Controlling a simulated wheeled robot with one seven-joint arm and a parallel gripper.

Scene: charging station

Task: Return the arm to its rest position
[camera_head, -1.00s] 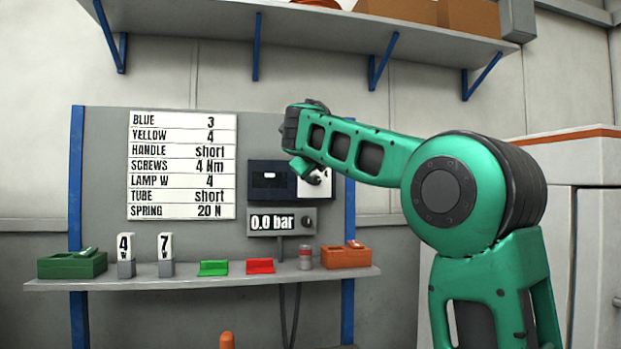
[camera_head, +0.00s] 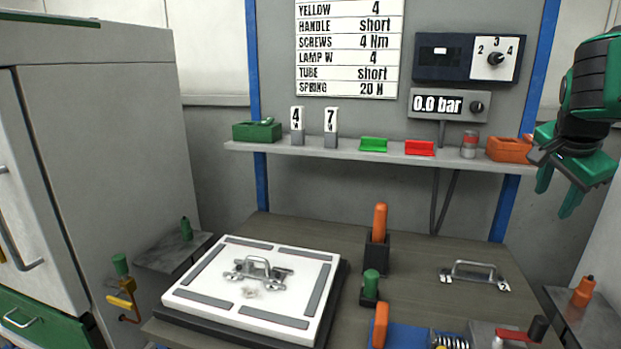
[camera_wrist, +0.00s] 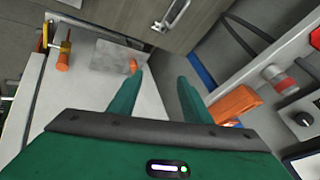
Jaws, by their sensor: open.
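My gripper (camera_head: 563,199) is at the right edge of the head view, on the green arm. It hangs in the air to the right of the wall shelf, above the right side of the workbench. Its two green fingers stand apart with nothing between them. In the wrist view the open fingers (camera_wrist: 158,98) show too, with a grey gap and part of a metal plate beyond them. An orange box (camera_wrist: 235,103) lies beside the right finger in that view; whether they touch I cannot tell. Most of my arm is outside the head view.
The workbench (camera_head: 330,228) holds a white panel (camera_head: 206,284), a loose metal handle (camera_head: 473,274) and orange- and green-handled tools. A grey cabinet (camera_head: 100,120) stands left. Above the shelf is a dial box (camera_head: 467,58).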

